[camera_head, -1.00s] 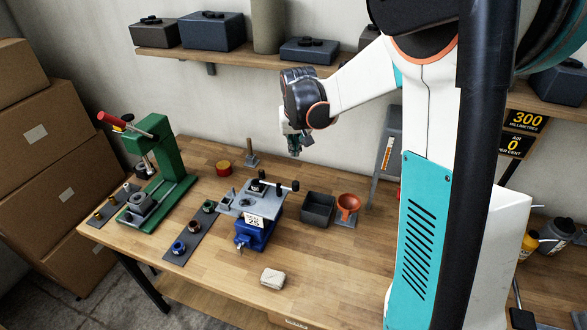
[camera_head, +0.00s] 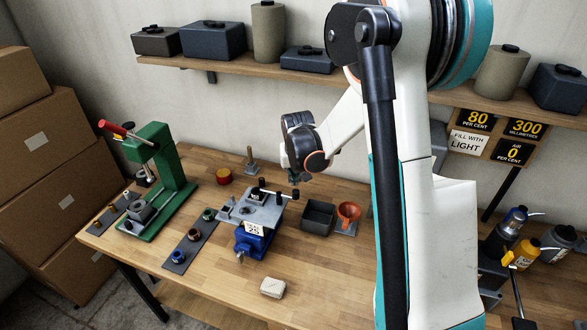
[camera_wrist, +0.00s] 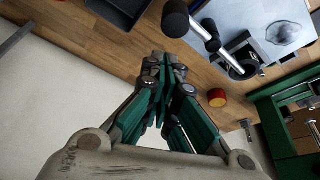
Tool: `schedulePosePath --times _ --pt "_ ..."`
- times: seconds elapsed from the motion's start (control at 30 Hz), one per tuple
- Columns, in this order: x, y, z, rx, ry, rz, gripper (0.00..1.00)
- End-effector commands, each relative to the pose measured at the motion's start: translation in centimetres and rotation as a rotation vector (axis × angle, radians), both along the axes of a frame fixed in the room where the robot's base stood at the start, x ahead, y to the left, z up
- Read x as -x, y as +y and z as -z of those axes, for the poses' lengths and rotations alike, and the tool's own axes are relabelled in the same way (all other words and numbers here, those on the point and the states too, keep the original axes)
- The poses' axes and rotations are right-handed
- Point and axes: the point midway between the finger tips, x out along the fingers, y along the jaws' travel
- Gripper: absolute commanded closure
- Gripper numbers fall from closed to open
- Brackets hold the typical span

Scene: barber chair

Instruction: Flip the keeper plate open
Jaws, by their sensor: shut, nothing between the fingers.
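The blue fixture (camera_head: 252,240) stands mid-bench with a grey top plate (camera_head: 240,212) and a bar with black knobs (camera_head: 278,192). I cannot tell which part is the keeper plate. In the wrist view the pale top plate (camera_wrist: 270,18) is at the upper right, and the metal bar (camera_wrist: 204,36) with dark round ends crosses its near side. My gripper (camera_head: 294,182) is just behind and above the bar's right end. In the wrist view my gripper (camera_wrist: 167,62) has its green fingers together, empty, apart from the bar.
A dark square tray (camera_head: 318,216) and an orange funnel (camera_head: 349,212) stand right of the fixture. A red tin (camera_head: 224,176) and a small post (camera_head: 251,158) stand behind it. A green press (camera_head: 160,175) and a strip of rings (camera_head: 190,245) are left. The front bench is mostly clear.

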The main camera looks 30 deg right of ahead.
Motion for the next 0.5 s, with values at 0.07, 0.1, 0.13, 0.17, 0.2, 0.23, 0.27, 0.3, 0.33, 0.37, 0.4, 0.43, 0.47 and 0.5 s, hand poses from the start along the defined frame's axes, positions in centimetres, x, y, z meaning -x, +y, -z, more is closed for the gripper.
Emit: schedulePosePath --times 0.07,0.1,0.13,0.17,0.2,0.23,0.27,0.3,0.33,0.37,0.4,0.43,0.47,0.5 --pt "0.8 0.3 -0.1 0.000 0.000 -0.001 1.00" --pt "1.0 0.4 -0.1 0.000 0.000 -0.001 1.00" --pt "1.2 0.5 -0.1 0.000 0.000 -0.001 1.00" --pt "1.3 0.5 -0.1 0.000 0.000 -0.001 1.00" --pt "1.4 0.5 0.0 0.000 0.000 -0.001 1.00" --pt "1.5 0.6 0.0 0.000 0.000 -0.001 1.00" --pt "1.5 0.6 0.0 0.000 0.000 -0.001 1.00" --pt "1.6 0.6 0.0 0.000 0.000 -0.001 1.00" --pt "1.6 0.6 0.0 0.000 0.000 0.000 1.00" --pt "1.6 0.6 0.0 0.000 0.000 0.000 1.00" --pt "1.6 0.6 0.0 0.000 0.000 0.000 1.00" --pt "1.6 0.6 0.0 0.000 0.000 0.000 1.00" --pt "1.6 0.6 0.0 0.000 0.000 0.000 1.00" --pt "1.6 0.6 0.0 0.000 0.000 0.000 1.00"
